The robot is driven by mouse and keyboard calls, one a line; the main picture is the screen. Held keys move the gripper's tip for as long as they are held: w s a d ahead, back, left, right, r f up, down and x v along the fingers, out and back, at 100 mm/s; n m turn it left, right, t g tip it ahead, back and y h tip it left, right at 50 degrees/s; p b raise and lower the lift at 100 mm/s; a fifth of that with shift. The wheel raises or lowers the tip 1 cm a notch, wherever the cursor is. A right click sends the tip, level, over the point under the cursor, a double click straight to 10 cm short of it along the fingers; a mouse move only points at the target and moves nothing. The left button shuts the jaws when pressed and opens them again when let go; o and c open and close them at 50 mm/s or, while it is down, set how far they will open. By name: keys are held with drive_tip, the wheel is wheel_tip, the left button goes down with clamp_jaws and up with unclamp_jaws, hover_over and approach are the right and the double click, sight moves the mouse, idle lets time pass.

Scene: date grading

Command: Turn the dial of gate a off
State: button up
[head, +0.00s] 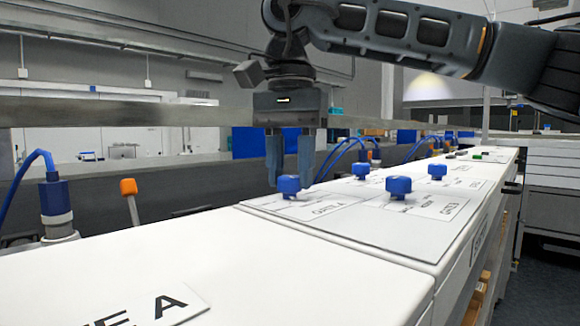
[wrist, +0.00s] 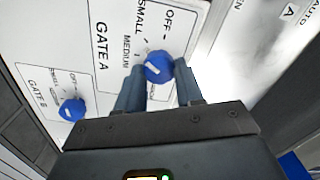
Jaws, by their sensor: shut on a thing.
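The dial of gate a is a blue knob (wrist: 158,66) on a white label plate printed GATE A, with OFF, SMALL and MEDIUM marks; one lower mark is partly hidden. It also shows in the head view (head: 289,186). A white pointer line is on its top; I cannot tell exactly which mark it points to. My gripper (head: 290,182) points down over the panel and is shut on this dial, one finger on each side. In the wrist view my gripper's fingertips (wrist: 160,70) flank the dial.
A second blue dial (wrist: 72,109) sits on the GATE B plate, left of gate a in the wrist view. Other blue dials (head: 398,186) (head: 437,171) stand on the white panel (head: 380,240). An orange-topped lever (head: 129,188) and a blue-cabled connector (head: 55,200) stand at the left.

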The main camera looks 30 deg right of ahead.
sight(293, 176)
drive_tip(key=m, duration=0.6)
drive_tip(key=shift+s+d, duration=0.1)
drive_tip(key=m+b, duration=0.1)
drive_tip(key=m, duration=0.4)
drive_tip(key=shift+s, duration=0.1)
drive_tip(key=shift+m, duration=0.4)
drive_tip(key=o, duration=1)
drive_tip(key=shift+o, duration=0.2)
drive_tip(key=shift+r, duration=0.1)
wheel_tip(293, 176, up, 8)
drive_tip(key=shift+f, duration=0.2)
